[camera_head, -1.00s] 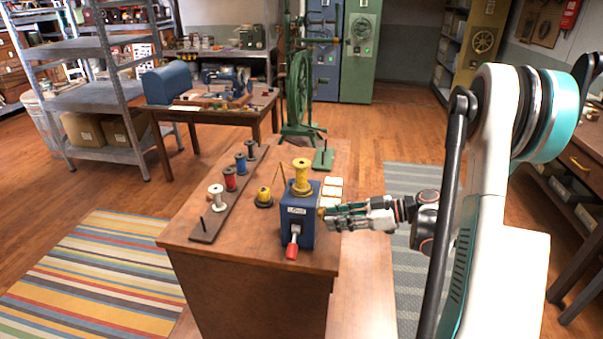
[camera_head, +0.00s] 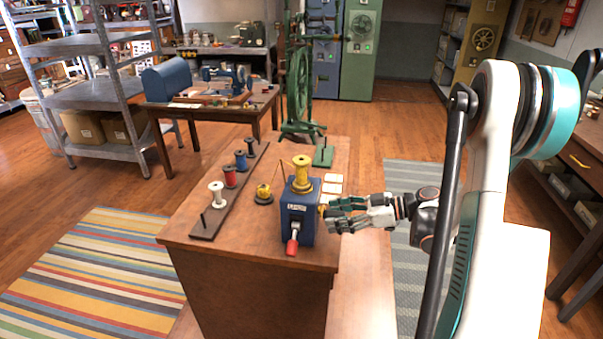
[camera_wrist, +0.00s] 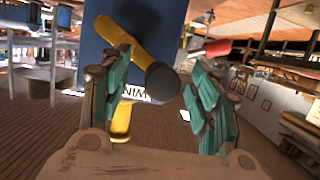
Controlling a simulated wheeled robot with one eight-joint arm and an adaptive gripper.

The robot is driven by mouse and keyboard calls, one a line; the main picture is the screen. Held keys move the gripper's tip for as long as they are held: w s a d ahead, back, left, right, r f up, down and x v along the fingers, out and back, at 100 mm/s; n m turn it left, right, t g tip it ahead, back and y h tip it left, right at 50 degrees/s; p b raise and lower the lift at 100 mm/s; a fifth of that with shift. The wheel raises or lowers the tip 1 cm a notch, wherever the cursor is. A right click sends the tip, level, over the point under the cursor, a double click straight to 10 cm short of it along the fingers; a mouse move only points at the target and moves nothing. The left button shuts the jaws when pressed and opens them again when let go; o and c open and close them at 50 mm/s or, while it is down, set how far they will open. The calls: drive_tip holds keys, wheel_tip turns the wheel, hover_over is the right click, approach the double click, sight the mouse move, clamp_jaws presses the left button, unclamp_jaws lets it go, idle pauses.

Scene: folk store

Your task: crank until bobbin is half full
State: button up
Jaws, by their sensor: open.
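The blue winder box (camera_head: 297,218) stands on the wooden counter (camera_head: 262,258), with a yellow bobbin (camera_head: 302,174) upright on top. How much thread the bobbin carries is hard to judge. A red-tipped lever (camera_head: 292,247) sticks out of the winder's front; it also shows in the wrist view (camera_wrist: 210,49). My gripper (camera_head: 332,213) is at the winder's right side. In the wrist view its fingers (camera_wrist: 166,95) are open, spread either side of a yellow crank arm (camera_wrist: 128,47) with a dark knob (camera_wrist: 162,82). The knob lies between the fingers without visible grip.
A dark rack (camera_head: 232,200) with several spools runs along the counter's left. A small yellow spool (camera_head: 264,193) sits left of the winder. White cards (camera_head: 332,184) and a green stand (camera_head: 323,157) are behind it.

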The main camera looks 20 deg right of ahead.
drive_tip(key=v, duration=0.9)
drive_tip(key=shift+p, duration=0.35)
drive_tip(key=shift+a, duration=0.1)
idle(0.4)
